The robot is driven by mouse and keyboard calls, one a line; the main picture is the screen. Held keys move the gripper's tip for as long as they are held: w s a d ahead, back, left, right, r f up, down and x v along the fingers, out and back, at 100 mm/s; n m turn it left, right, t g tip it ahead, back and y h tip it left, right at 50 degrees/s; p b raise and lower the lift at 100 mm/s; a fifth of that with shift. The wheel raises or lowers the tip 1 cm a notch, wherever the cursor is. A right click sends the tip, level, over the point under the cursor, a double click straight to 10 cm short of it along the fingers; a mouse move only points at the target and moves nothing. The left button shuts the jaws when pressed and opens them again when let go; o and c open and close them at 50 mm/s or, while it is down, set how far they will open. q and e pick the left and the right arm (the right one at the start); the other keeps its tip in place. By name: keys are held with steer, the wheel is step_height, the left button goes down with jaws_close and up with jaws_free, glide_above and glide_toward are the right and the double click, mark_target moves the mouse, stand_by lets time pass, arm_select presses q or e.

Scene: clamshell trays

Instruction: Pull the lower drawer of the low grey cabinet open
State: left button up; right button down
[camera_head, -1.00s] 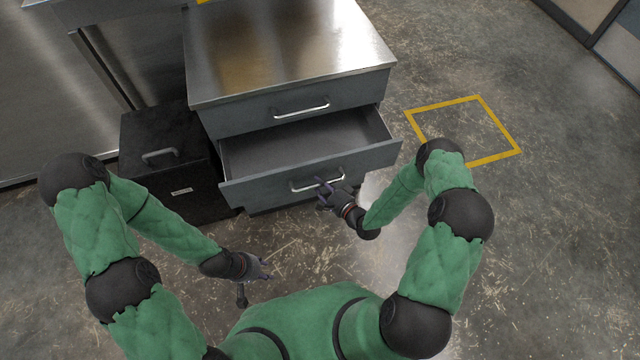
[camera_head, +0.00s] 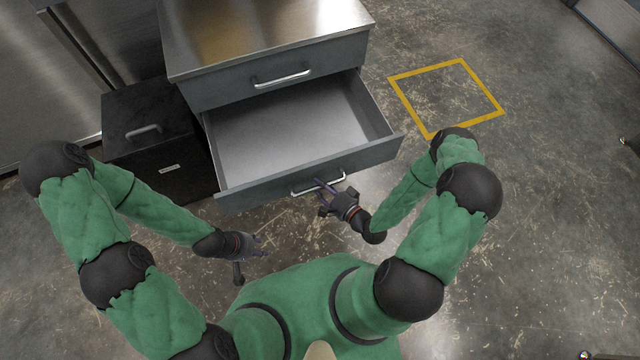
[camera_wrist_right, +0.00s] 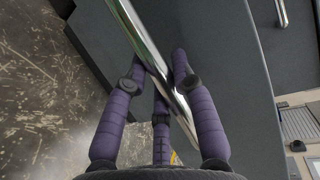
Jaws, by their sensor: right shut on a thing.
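The low grey cabinet (camera_head: 240,88) has a steel top and two drawers. Its lower drawer (camera_head: 280,135) stands well out of the body, empty inside; the upper drawer is closed. My right gripper (camera_head: 328,188) is at the lower drawer's front, shut on its bar handle (camera_head: 300,191). In the right wrist view, the purple fingers (camera_wrist_right: 160,75) lie on both sides of the shiny bar handle (camera_wrist_right: 143,40). My left gripper (camera_head: 258,246) hangs empty over the floor, its fingers apart, away from the cabinet.
A black box with a handle (camera_head: 150,150) stands close against the cabinet's left side. A yellow taped square (camera_head: 462,60) marks bare floor at the right. The floor in front of the drawer is clear apart from my arms.

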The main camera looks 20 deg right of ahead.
steer(key=c, duration=1)
jaws_free()
steer(key=v, duration=1.2)
